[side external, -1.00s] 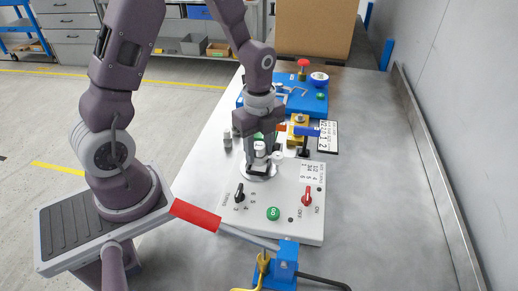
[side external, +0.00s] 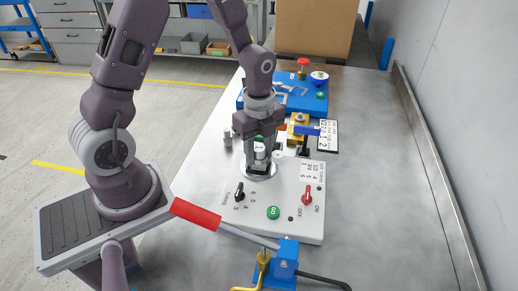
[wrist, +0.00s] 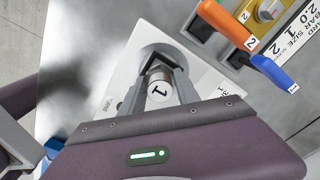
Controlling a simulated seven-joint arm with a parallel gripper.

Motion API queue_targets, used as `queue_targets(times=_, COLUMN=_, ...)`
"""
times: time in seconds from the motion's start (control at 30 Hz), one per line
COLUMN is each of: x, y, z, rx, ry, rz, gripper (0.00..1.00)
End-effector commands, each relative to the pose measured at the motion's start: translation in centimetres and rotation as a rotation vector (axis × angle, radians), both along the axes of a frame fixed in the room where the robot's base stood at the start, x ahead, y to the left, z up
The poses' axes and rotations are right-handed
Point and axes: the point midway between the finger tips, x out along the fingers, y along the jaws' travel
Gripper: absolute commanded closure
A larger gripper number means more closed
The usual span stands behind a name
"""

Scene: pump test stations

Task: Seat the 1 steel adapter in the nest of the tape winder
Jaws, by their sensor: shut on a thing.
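My gripper (side external: 260,160) points down over the white station panel (side external: 290,222). It is shut on a steel adapter (side external: 260,152), a short cylinder. In the wrist view the adapter's top (wrist: 159,88) shows a black "1" between my fingers (wrist: 160,82). The adapter is over a round metal disc (side external: 249,175) on the panel, which also shows in the wrist view (wrist: 147,52). The fingers and adapter hide the disc's centre, so I cannot tell whether the adapter touches the nest.
Small grey cylinders (side external: 227,139) stand left of the gripper. The panel carries a black knob (side external: 239,192), green button (side external: 273,212) and red knob (side external: 307,195). An orange lever (wrist: 222,22) and blue lever (wrist: 273,72) are close by. A blue station (side external: 310,103) stands behind; table right is clear.

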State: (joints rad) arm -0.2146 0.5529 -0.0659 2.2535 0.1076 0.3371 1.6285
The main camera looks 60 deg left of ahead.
Motion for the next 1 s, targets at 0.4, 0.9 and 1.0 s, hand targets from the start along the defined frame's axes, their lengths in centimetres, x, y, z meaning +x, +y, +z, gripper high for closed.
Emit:
queue_targets(times=0.4, x=-0.01, y=-0.01, z=-0.17, rx=0.0, ry=0.0, rz=0.0, gripper=1.0)
queue_targets(times=0.9, x=0.01, y=-0.02, z=-1.07, rx=0.0, ry=0.0, rz=0.0, gripper=1.0)
queue_targets(times=1.0, x=0.01, y=-0.02, z=-1.06, rx=0.0, ry=0.0, rz=0.0, gripper=1.0)
